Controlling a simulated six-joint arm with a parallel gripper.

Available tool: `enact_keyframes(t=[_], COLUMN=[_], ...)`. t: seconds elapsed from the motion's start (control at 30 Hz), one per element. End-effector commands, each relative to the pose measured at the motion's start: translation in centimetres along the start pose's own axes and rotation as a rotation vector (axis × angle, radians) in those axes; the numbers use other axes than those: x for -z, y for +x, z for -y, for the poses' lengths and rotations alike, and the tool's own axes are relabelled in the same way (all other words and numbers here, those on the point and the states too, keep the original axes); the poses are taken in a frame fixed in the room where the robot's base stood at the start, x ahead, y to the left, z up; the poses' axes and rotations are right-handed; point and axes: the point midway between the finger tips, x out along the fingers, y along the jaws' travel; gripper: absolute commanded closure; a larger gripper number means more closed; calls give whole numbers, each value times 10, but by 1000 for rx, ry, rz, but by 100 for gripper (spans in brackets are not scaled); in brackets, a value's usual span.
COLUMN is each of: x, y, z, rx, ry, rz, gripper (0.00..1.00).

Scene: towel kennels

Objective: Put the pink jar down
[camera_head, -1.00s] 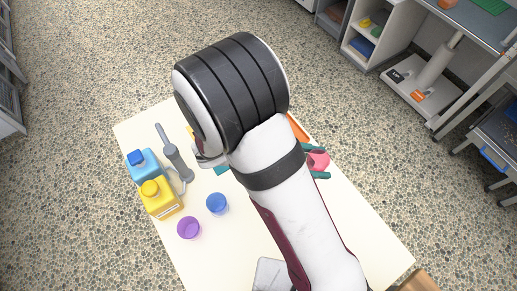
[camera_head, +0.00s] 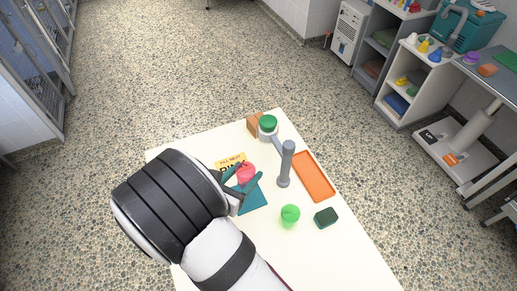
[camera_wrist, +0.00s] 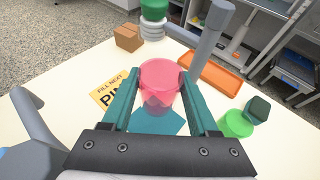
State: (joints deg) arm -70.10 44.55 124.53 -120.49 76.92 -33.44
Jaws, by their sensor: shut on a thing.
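The pink jar (camera_wrist: 159,86) is a see-through pink cup, upright between the two teal fingers of my gripper (camera_wrist: 153,100). My gripper is shut on it. In the head view the pink jar (camera_head: 245,174) shows between the fingers of my gripper (camera_head: 240,180), over or beside a teal square mat (camera_head: 252,201). The teal mat (camera_wrist: 160,124) lies below and in front of the jar in the wrist view. Whether the jar's base touches the table or mat cannot be told. A yellow card (camera_wrist: 108,91) reading "FILL NEXT" with a partly hidden "PIN..." lies left of the jar.
A grey post (camera_head: 286,165) stands right of the jar, with an orange tray (camera_head: 314,177) beyond. A green cup (camera_head: 290,214) and dark green block (camera_head: 326,217) sit nearer right. A green-lidded container (camera_head: 268,127) and brown box (camera_head: 253,124) stand at the far edge.

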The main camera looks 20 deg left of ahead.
Motion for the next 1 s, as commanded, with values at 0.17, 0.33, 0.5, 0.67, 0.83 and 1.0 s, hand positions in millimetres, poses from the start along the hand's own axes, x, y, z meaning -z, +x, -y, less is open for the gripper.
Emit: enact_keyframes(t=[0.17, 0.33, 0.5, 0.67, 0.83, 1.0], x=[26, 58, 68, 67, 69, 68], y=[11, 24, 29, 28, 29, 29], z=[0, 1, 0, 0, 0, 0], rx=[1, 3, 2, 2, 2, 3], ry=[0, -2, 3, 3, 2, 2], rz=[1, 0, 0, 1, 1, 1], gripper=[93, 93, 93, 93, 24, 10])
